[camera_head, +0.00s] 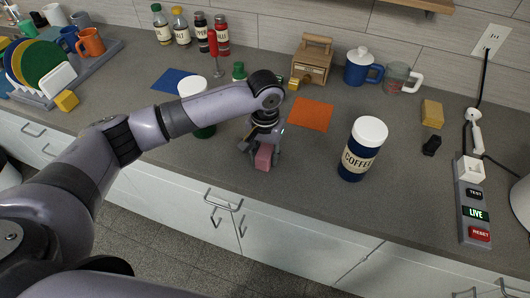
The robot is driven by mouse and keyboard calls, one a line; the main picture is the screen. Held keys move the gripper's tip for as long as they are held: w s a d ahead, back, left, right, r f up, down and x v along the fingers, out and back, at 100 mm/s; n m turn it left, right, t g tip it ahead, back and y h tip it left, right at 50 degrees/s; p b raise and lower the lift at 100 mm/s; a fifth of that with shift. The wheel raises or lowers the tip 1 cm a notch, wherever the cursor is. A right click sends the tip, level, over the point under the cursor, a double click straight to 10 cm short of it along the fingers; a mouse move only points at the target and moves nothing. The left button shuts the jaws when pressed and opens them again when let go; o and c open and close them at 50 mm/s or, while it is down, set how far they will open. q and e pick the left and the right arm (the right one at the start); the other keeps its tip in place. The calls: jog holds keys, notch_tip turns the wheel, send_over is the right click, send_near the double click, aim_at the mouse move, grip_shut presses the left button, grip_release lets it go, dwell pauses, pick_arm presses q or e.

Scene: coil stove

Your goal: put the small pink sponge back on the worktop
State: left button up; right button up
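The small pink sponge (263,157) is a little block near the front edge of the grey worktop (315,185). My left gripper (262,152) reaches down over it, with a finger on each side, and appears shut on it. The gripper hides the sponge's upper part. I cannot tell whether its underside touches the worktop or is slightly above it. My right gripper is not in view.
A coffee canister (362,150) stands to the right, with an orange cloth (311,114) behind. A switch panel (473,215) lies at the far right. Worktop between sponge and coffee canister is clear.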

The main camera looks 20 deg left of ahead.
aim_at(265, 151)
pick_arm(q)
jog(key=o, duration=0.4)
jog(key=shift+r, duration=0.1)
notch_tip(265, 151, up, 12)
jog(key=shift+r+b, duration=0.1)
jog(key=shift+b, duration=0.95)
